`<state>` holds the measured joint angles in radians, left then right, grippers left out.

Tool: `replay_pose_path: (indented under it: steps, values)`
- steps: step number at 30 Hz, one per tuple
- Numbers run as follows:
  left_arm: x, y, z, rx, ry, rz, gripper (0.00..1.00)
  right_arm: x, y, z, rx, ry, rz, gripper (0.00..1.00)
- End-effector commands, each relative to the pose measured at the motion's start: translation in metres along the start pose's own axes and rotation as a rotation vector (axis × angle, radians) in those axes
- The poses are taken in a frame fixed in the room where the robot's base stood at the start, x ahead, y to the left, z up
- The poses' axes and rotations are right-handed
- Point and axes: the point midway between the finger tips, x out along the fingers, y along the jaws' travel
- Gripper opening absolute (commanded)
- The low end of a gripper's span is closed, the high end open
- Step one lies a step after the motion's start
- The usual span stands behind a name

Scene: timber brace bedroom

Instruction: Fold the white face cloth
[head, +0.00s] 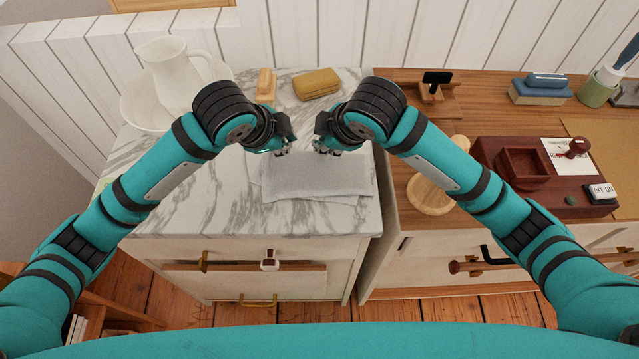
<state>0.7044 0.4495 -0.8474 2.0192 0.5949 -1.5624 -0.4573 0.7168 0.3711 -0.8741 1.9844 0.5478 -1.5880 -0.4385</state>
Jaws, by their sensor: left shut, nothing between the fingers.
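The white face cloth (318,183) lies flat on the marble top of the left cabinet, near its front right. It looks light grey-white, and its uneven left and lower edges suggest more than one layer. My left gripper (282,152) is over the cloth's far edge, left of its middle, shut and empty. My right gripper (326,150) is over the same far edge, further right. Its fingers are too small and dark to show whether they are open or shut. The grippers and wrists hide parts of the far edge. Touch with the cloth cannot be told.
A white pitcher (176,75) in a basin (137,107) stands back left on the marble top (200,205). A wooden brush (266,86) and a tan case (316,84) lie behind the grippers. A dark red box (522,168) is on the right wooden top.

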Motion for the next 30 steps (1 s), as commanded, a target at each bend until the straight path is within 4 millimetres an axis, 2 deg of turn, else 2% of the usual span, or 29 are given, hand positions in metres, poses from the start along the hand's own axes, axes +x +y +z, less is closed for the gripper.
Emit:
replay_pose_path:
  steps: [2,10,12,30]
  values:
    - [0.001,0.001,0.000,0.000,0.000,0.000,0.00,0.001,0.000,0.000,0.000,0.000,0.000,0.00]
    - [0.032,0.018,0.011,0.000,0.000,0.000,0.00,0.032,-0.018,0.011,0.000,0.000,0.000,0.00]
    - [0.025,0.014,0.009,0.000,0.001,-0.001,0.00,0.025,-0.013,0.009,0.000,0.000,0.001,0.00]
    - [0.027,0.015,0.010,0.000,-0.001,0.001,0.00,0.024,-0.013,0.009,0.000,-0.001,0.000,0.00]
